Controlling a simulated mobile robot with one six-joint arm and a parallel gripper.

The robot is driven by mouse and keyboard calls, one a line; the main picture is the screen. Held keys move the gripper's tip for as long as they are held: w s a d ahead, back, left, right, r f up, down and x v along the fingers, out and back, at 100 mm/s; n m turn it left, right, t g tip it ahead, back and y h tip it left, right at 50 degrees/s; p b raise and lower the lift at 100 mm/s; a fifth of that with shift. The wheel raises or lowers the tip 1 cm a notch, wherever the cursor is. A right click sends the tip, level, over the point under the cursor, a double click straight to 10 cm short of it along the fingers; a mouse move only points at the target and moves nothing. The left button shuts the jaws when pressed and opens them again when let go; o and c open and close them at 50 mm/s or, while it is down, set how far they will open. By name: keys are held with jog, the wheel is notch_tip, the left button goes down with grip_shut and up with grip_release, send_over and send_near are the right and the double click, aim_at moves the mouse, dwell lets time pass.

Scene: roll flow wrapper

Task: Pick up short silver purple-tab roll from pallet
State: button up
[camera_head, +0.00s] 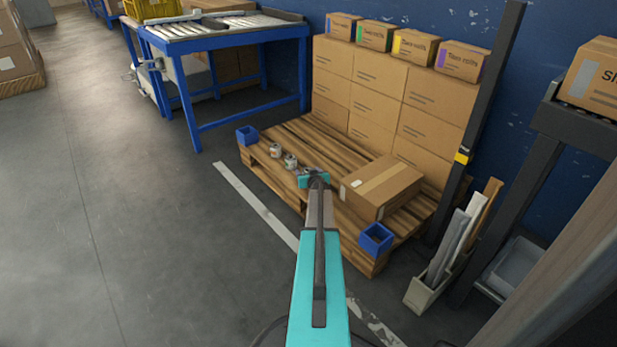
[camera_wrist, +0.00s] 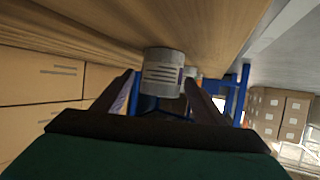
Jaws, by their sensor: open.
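A short silver roll (camera_wrist: 162,72) with printed lines and a purple mark on its right side is close ahead in the wrist view. My gripper (camera_wrist: 160,82) is open, with one finger on each side of this roll; I cannot tell whether they touch it. In the head view my gripper (camera_head: 313,181) is low over the wooden pallet (camera_head: 335,163) and largely hides the roll there. Two other short rolls, a nearer one (camera_head: 290,162) and a farther one (camera_head: 276,150), stand on the pallet to the left of my gripper.
A closed carton (camera_head: 382,186) lies on the pallet right of my gripper. Stacked cartons (camera_head: 360,95) stand along the pallet's back. Blue corner blocks (camera_head: 376,238) mark pallet corners. A blue table (camera_head: 240,45) stands behind left. The floor at left is clear.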

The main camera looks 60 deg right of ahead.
jog(key=c, duration=1.2)
jog(key=shift+r, duration=0.1)
jog(key=shift+r+p, duration=0.55)
jog(key=shift+r, duration=0.3)
notch_tip(320, 180, up, 2)
jog(key=shift+r+p, duration=0.15)
jog(key=shift+p, duration=0.5)
jog(key=s+a, duration=0.3)
jog(key=s, duration=0.1)
jog(key=s+a+b, duration=0.1)
jog(key=s+a, duration=0.2)
jog(key=s, duration=0.1)
jog(key=s+a, duration=0.3)
jog(key=s, duration=0.2)
jog(key=shift+s+r, duration=0.1)
jog(key=shift+r, duration=0.3)
